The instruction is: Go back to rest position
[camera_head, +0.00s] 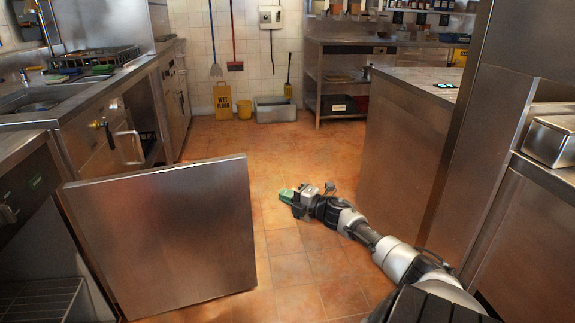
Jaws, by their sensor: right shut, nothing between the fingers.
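My right arm reaches in from the lower right over the tiled floor. My right gripper (288,195), with green fingertips, is shut and empty, out in the open aisle. It is to the right of an open steel door (165,235) and apart from it. My left arm and left gripper do not show in the view.
The open door juts into the aisle from the left counter. A sink counter (95,108) runs along the left. A steel cabinet (405,150) stands on the right. A yellow wet floor sign (223,101) leans at the back wall. The tiled floor (235,140) between is clear.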

